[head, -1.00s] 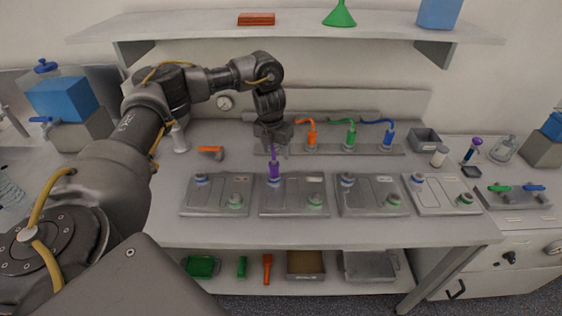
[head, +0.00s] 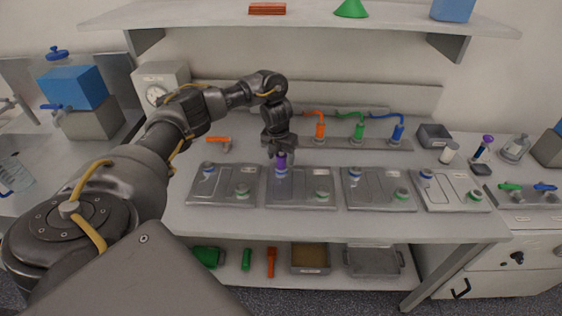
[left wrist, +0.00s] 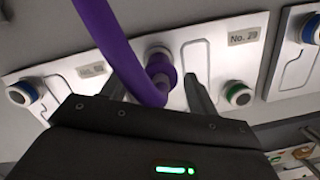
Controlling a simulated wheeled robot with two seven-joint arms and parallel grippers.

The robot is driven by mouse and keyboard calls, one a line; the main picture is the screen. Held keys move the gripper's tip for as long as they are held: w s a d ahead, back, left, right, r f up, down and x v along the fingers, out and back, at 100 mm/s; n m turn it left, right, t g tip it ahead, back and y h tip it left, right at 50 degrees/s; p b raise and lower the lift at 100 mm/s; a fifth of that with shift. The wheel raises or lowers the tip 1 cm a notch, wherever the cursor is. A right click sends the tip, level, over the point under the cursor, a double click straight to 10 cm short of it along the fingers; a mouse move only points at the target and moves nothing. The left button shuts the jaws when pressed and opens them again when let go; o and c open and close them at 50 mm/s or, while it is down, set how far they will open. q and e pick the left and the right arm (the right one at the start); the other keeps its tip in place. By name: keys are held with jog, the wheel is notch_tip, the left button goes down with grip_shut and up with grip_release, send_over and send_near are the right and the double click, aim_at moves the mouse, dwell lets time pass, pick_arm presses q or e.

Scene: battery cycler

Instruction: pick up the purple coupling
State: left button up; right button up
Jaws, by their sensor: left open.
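The purple coupling (head: 281,160) stands upright at the blue-ringed rear port of the second plate (head: 297,196) from the left. In the left wrist view the coupling (left wrist: 157,82) lies in front of a pale round port, and its thick purple hose (left wrist: 112,38) runs up and to the left. My left gripper (head: 282,155) points down over the coupling and is open. In the wrist view one finger is on each side of the coupling; I cannot tell whether either touches it. My right gripper is not in view.
Orange (head: 320,131), green (head: 359,131) and blue (head: 398,132) couplings with hoses stand on a rail behind. Similar plates lie on both sides. A shelf (head: 300,20) hangs above the bench.

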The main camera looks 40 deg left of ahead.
pick_arm(q)
jog(key=shift+w+f, duration=0.25)
jog(key=shift+f, duration=0.95)
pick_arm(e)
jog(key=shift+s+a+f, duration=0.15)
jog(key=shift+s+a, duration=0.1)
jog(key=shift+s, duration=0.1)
pick_arm(q)
jog(key=shift+r, duration=0.1)
jog(key=c, duration=1.3)
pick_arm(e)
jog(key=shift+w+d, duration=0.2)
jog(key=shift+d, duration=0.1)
pick_arm(q)
jog(key=shift+o, duration=0.2)
